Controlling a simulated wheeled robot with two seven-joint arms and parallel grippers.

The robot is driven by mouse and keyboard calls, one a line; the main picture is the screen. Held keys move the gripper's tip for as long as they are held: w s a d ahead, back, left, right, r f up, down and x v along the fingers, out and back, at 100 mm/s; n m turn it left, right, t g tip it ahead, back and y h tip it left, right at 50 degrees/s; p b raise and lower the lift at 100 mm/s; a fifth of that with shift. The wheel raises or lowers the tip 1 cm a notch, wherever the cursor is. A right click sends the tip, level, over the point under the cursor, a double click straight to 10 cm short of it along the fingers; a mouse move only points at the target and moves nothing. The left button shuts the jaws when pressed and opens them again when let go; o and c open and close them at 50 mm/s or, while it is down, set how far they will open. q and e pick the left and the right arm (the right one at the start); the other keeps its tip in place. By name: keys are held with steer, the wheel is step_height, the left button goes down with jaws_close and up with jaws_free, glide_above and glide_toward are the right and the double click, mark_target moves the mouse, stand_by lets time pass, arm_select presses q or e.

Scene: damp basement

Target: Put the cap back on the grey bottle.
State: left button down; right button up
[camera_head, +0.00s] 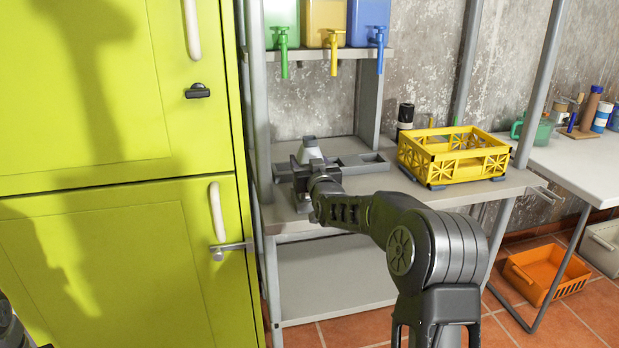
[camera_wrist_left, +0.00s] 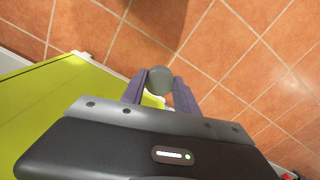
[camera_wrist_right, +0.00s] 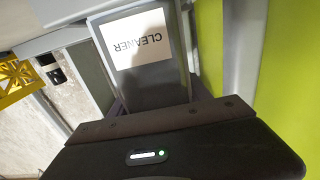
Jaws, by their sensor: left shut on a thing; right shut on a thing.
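The grey bottle (camera_wrist_right: 150,82) fills the middle of the right wrist view, with a white label reading CLEANER, seen upside down. My right gripper (camera_head: 303,178) is shut on it at the shelf on the left; the arm and gripper hide much of the bottle in the head view. A pale cone-shaped top (camera_head: 309,150) shows just above that gripper. My left gripper (camera_wrist_left: 160,88) is shut on a round dark grey cap (camera_wrist_left: 160,80), held over the tiled floor near the green cabinet. In the head view only a bit of my left arm shows at the lower left corner.
A grey divided tray (camera_head: 362,161) lies behind the right gripper on the shelf (camera_head: 400,205). A yellow crate (camera_head: 455,158) and a dark canister (camera_head: 405,116) stand to the right. Taps hang from containers above. The tall green cabinet (camera_head: 100,240) borders the shelf on the left.

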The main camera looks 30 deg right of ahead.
jaws_close()
steer(key=shift+r, duration=0.15)
arm_select(q)
steer(key=shift+r+p, duration=0.7)
arm_select(e)
step_height(320, 180, up, 10)
steer(key=shift+f, duration=0.1)
steer(key=shift+o, duration=0.7)
jaws_free()
jaws_close()
